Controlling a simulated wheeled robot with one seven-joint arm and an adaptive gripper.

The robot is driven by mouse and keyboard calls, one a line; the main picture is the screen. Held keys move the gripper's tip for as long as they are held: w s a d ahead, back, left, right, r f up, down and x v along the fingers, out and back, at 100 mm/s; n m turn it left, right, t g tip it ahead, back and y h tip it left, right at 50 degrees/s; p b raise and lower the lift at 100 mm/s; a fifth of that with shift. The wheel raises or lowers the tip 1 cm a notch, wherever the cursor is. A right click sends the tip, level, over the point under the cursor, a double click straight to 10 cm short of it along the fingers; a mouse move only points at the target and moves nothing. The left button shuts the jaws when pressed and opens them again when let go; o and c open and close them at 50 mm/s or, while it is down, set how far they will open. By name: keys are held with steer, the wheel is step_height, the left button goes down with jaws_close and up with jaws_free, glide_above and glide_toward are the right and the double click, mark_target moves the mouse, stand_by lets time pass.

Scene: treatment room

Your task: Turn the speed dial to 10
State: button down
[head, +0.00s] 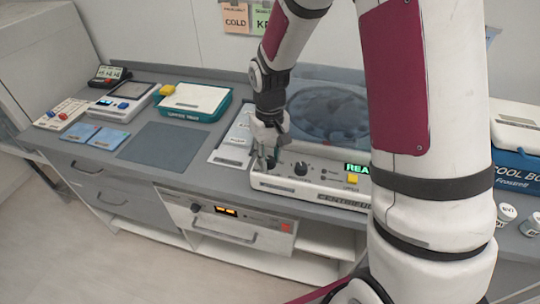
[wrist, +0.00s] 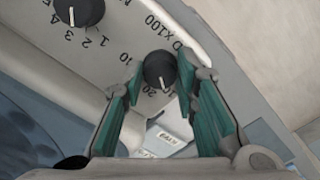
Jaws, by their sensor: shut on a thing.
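The centrifuge-like machine (head: 320,187) stands on the bench with a front panel of dials, a green display (head: 357,168) reading "REA…" and a yellow button (head: 352,179). My gripper (head: 268,160) is at the panel's left end. In the wrist view its green-padded fingers (wrist: 161,74) sit on both sides of the black speed dial (wrist: 159,68), shut on it. The visible lettering beside it ends in "D X100". A white mark on the dial points toward the bottom of the picture; the number there is partly hidden. A second black dial (wrist: 80,10), numbered from 1, is apart from the fingers.
A dark round lid (head: 325,110) tops the machine. Left on the bench are a grey mat (head: 163,142), a teal-and-white box (head: 194,100) and small devices. A blue cool box (head: 515,165) stands at the right. My arm covers the panel's right end.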

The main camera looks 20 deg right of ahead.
mark_target(269, 159)
steer(key=shift+n, duration=0.4)
steer(key=c, duration=1.2)
jaws_free()
steer(key=shift+c, duration=0.2)
step_height(269, 159, up, 12)
